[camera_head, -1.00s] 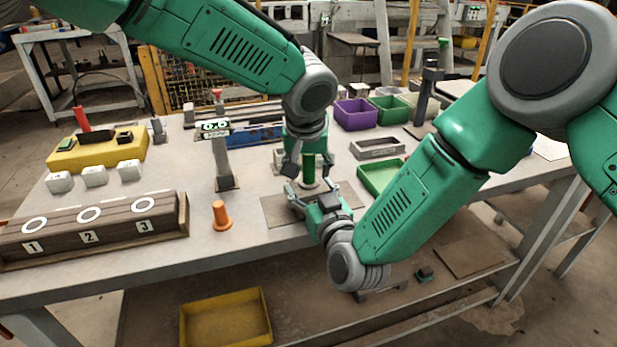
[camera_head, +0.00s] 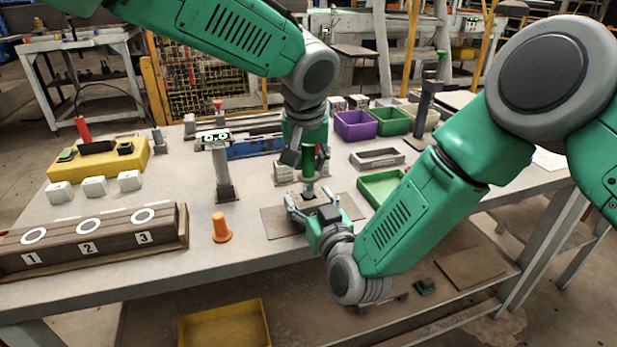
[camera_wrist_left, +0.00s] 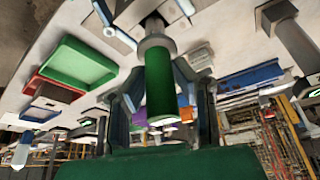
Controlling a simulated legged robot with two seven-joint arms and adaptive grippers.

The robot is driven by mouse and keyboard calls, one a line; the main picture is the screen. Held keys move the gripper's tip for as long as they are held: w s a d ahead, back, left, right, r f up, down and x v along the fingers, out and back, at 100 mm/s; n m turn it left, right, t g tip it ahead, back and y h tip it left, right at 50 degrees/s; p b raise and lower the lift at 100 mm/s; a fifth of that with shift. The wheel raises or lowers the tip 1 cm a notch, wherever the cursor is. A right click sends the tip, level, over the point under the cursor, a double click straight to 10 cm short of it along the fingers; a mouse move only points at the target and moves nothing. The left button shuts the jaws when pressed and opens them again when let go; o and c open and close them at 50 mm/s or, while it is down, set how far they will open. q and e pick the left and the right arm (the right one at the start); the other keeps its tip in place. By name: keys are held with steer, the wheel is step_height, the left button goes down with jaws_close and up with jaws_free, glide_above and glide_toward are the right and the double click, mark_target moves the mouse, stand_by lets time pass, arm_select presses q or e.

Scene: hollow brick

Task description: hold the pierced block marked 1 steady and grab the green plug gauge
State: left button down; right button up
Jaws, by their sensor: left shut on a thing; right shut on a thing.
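The green plug gauge (camera_head: 308,159) stands upright, its grey lower part showing below the green handle. My left gripper (camera_head: 306,156) is shut on the handle from above. In the left wrist view the green handle (camera_wrist_left: 160,85) lies between the fingers, with a grey collar beyond it. The pierced block (camera_head: 309,199) is mostly hidden on the dark mat; its number cannot be read. My right gripper (camera_head: 312,203) is shut on it from the front. I cannot tell whether the gauge's tip is still in the hole.
An orange plug gauge (camera_head: 221,229) stands left of the mat (camera_head: 277,222). A post with a small display (camera_head: 223,170) is behind it. A wooden rack numbered 1 to 3 (camera_head: 92,240) is at left. Purple (camera_head: 355,125) and green bins (camera_head: 380,188) are at right.

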arm_select(q)
step_height(320, 180, up, 14)
steer(key=shift+f, duration=0.1)
arm_select(e)
steer(key=o, duration=1.5)
